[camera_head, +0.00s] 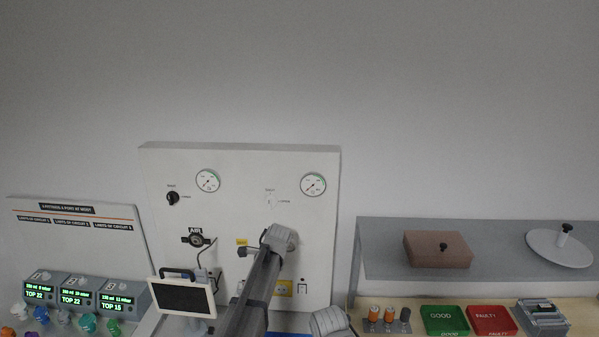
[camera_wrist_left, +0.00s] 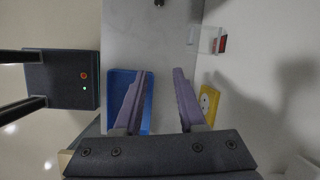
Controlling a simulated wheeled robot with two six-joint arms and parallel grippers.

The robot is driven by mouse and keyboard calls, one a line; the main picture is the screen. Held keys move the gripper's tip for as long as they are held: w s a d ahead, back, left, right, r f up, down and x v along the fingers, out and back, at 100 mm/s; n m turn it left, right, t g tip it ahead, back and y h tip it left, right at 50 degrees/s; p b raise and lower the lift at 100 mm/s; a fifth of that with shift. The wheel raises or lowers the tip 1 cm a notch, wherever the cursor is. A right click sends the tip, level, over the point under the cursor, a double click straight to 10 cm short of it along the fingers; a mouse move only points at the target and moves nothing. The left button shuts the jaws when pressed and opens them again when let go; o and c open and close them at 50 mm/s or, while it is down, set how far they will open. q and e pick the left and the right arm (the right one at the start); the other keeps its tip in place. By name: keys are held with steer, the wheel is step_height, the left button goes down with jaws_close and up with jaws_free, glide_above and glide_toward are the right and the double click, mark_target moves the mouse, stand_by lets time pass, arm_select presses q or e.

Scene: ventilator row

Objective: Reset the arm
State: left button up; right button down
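One of my arms (camera_head: 258,285) rises from the bottom edge in the head view, and its upper end stands in front of the white wall panel (camera_head: 165,225). No fingers can be made out on it there. In the left wrist view my left gripper (camera_wrist_left: 160,72) is open, with its two purple-grey fingers apart and nothing between them. A blue tray (camera_wrist_left: 118,95) lies beyond the left finger, and a yellow piece (camera_wrist_left: 208,103) lies to the right of the other finger. My right gripper is in neither view.
The panel carries gauges (camera_head: 207,181) and a black knob (camera_head: 173,198). A small screen (camera_head: 183,297) stands left of my arm, with display modules (camera_head: 80,294) further left. At right, a shelf (camera_head: 380,255) stands above green GOOD (camera_head: 444,321) and red FAULTY (camera_head: 491,320) trays. The wall above is clear.

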arm_select(q)
steer(key=s+d+f+n+h+b, duration=0.1)
steer(key=s+d+f+n+b, duration=0.1)
steer(key=s, duration=0.7)
steer(key=s+d+f+n+h+b, duration=0.1)
steer(key=s+d+f+n, duration=0.3)
steer(key=s, duration=0.6)
steer(key=s+d+f+n+b, duration=0.3)
steer(key=s+n, duration=0.3)
steer(key=s, duration=0.4)
steer(key=shift+s+d+g+h+b, duration=0.15)
steer(key=shift+d+g+h+b, duration=0.25)
steer(key=shift+d, duration=0.35)
steer(key=shift+f, duration=0.1)
